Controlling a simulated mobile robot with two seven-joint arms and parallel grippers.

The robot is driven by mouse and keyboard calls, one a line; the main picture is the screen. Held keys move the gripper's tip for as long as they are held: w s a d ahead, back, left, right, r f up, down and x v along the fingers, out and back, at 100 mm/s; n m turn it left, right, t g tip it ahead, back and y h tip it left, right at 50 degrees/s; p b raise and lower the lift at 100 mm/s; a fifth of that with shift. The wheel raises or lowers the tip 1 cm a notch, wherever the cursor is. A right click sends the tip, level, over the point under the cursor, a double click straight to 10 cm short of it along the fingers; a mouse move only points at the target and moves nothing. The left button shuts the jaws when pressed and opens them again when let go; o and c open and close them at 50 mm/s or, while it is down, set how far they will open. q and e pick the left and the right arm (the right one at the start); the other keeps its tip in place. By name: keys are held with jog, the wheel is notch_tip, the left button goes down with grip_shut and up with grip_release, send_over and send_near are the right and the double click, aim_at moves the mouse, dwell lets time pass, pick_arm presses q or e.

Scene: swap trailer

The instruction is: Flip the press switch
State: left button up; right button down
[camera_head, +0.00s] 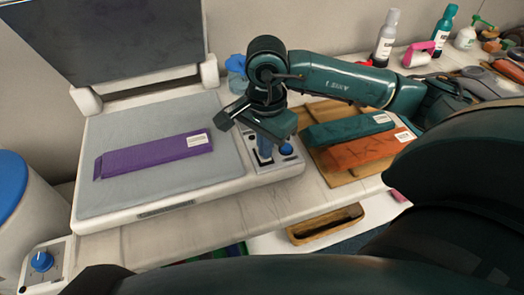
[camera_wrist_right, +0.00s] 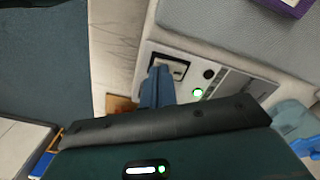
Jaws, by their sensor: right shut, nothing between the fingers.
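The press (camera_head: 235,178) stands on the bench with its dark lid (camera_head: 120,35) raised. A purple folded cloth (camera_head: 150,157) lies on its grey pad. A green light (camera_wrist_right: 197,92) glows beside the switch. My left gripper is not in view.
Teal (camera_head: 345,130) and orange (camera_head: 365,150) folded cloths lie on a wooden board right of the panel. Bottles (camera_head: 386,38) and tools stand at the back right. A wooden tray (camera_head: 325,225) sits below the bench's front edge. A blue-lidded bin (camera_head: 10,185) is at left.

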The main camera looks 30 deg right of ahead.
jog(key=shift+f+b, duration=0.3)
jog(key=shift+f, duration=0.05)
jog(key=shift+r, duration=0.1)
jog(key=shift+r+p, duration=0.55)
jog(key=shift+r, duration=0.25)
jog(key=shift+r+p, duration=1.35)
jog(key=shift+r, duration=1.35)
jog(key=shift+f, duration=0.1)
